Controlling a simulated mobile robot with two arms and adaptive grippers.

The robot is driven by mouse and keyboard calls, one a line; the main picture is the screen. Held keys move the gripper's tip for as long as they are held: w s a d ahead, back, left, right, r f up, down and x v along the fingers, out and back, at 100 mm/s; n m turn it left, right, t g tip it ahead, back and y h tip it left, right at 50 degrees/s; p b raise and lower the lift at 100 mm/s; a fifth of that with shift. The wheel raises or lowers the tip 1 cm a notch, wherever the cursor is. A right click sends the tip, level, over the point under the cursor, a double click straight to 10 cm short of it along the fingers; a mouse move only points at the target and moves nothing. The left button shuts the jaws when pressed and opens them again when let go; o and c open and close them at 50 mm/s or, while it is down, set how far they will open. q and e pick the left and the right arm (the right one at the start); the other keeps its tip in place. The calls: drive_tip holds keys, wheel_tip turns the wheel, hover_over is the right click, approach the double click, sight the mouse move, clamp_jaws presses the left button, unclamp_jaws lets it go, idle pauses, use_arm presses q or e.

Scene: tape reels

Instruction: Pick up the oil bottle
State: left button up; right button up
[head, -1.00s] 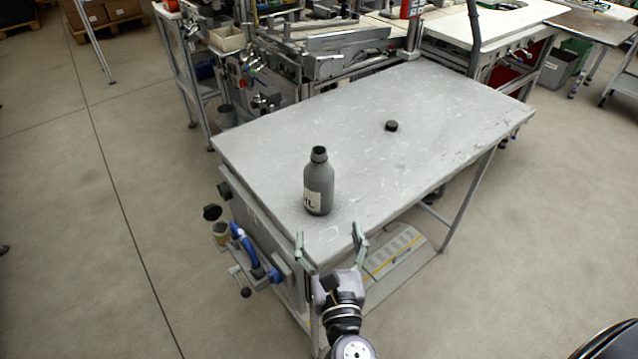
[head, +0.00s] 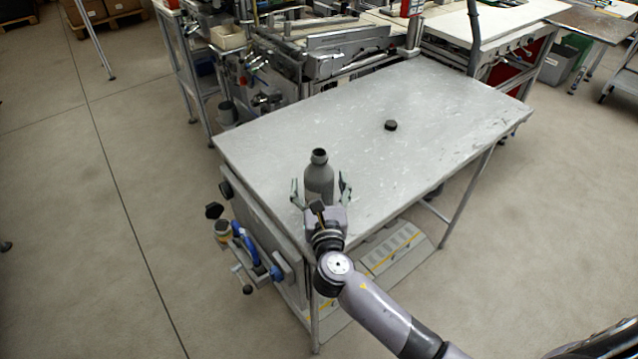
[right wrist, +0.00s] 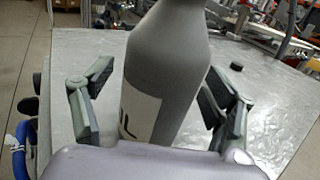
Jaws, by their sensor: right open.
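The oil bottle (head: 319,176) is grey with a dark open neck and stands upright on the table near its front left corner. In the right wrist view the bottle (right wrist: 165,75) fills the middle, with a white label partly showing. My right gripper (head: 319,187) is open, with one finger on each side of the bottle. In the right wrist view the fingers of the gripper (right wrist: 148,108) stand apart with gaps visible beside the bottle. The bottle's lower part is hidden behind the gripper in the head view. My left gripper is not in view.
The grey table (head: 420,105) is mostly clear. A small dark cap (head: 391,125) lies towards its middle; it also shows in the right wrist view (right wrist: 236,66). Tools with a blue handle (head: 245,243) hang on the table's left side. Benches with equipment stand behind.

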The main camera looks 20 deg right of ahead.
drive_tip(key=c, duration=1.5)
drive_tip(key=shift+c, duration=0.4)
drive_tip(key=shift+w+r, duration=0.1)
drive_tip(key=shift+r, duration=0.05)
